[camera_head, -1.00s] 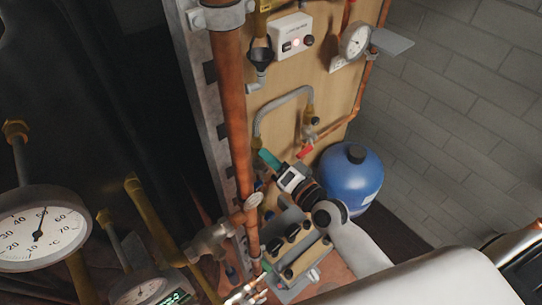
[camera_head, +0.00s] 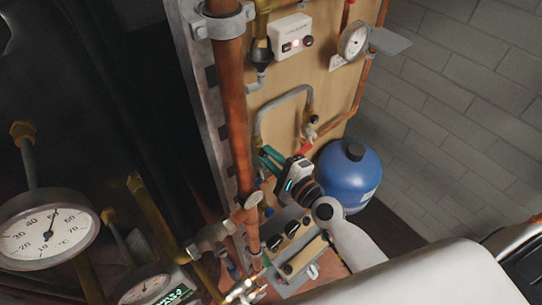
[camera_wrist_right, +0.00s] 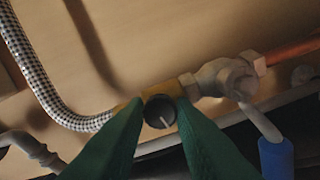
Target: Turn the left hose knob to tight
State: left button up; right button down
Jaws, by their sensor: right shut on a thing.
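In the right wrist view, the round black knob (camera_wrist_right: 160,111) has a pale line on its face, tilted toward lower right. It sits on a brass fitting at the end of a braided hose (camera_wrist_right: 48,92). My right gripper (camera_wrist_right: 160,118) has its green fingers on either side of the knob, shut on it. In the head view, my right gripper (camera_head: 267,158) is at the left lower end of the grey arched hose (camera_head: 284,97); the knob there is hidden or too small to make out. My left gripper is not in view.
A red-handled valve (camera_head: 306,147) and a blue tank (camera_head: 349,177) are close to the right of my right gripper. A thick copper pipe (camera_head: 232,120) stands to its left. A grey pump unit (camera_head: 290,245) lies below. Gauges (camera_head: 45,230) are at the lower left.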

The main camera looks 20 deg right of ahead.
jog(key=shift+m, duration=1.2)
jog(key=c, duration=1.2)
grip_release()
jog(key=shift+f, duration=0.1)
jog(key=b+v, duration=0.5)
jog(key=v, duration=0.7)
